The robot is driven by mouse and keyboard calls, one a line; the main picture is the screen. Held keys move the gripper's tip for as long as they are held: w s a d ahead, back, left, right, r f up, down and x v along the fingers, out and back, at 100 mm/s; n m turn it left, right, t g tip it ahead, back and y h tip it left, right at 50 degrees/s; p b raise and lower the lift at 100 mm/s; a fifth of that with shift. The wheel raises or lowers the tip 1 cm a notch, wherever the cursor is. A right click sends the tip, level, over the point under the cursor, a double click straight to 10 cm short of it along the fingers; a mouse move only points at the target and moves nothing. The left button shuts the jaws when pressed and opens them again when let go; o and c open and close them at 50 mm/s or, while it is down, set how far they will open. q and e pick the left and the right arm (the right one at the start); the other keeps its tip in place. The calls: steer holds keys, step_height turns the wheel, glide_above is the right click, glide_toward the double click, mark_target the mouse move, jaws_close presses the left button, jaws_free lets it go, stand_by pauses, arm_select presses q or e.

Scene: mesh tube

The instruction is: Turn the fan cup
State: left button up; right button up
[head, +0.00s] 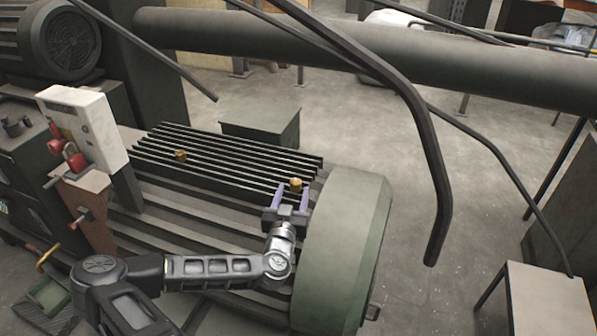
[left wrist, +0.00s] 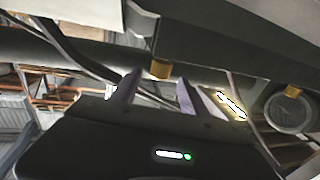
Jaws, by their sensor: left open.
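Two small brass cups sit on the ribbed top of a large grey-green motor. The nearer one (head: 295,184) is beside the motor's rounded fan cover (head: 345,250); the other (head: 181,155) is farther left. My left gripper (head: 292,198) is open, with its two purple fingers pointing at the nearer cup. In the left wrist view one brass cup (left wrist: 160,69) appears just beyond and between the fingertips, and a second (left wrist: 293,91) shows at the right. I cannot tell whether the fingers touch the cup. My right gripper is not in view.
A thick pipe (head: 350,60) crosses behind the motor. A bent dark rod (head: 410,95) hangs over the right side. A white box with red padlocks (head: 75,160) stands at the left. A grey table (head: 545,300) is at lower right. Open floor lies behind the motor.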

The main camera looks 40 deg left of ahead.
mark_target(297, 179)
arm_select(q)
steer(key=shift+p+x, duration=0.55)
steer(key=shift+x, duration=3.35)
steer(key=shift+c, duration=0.3)
jaws_close()
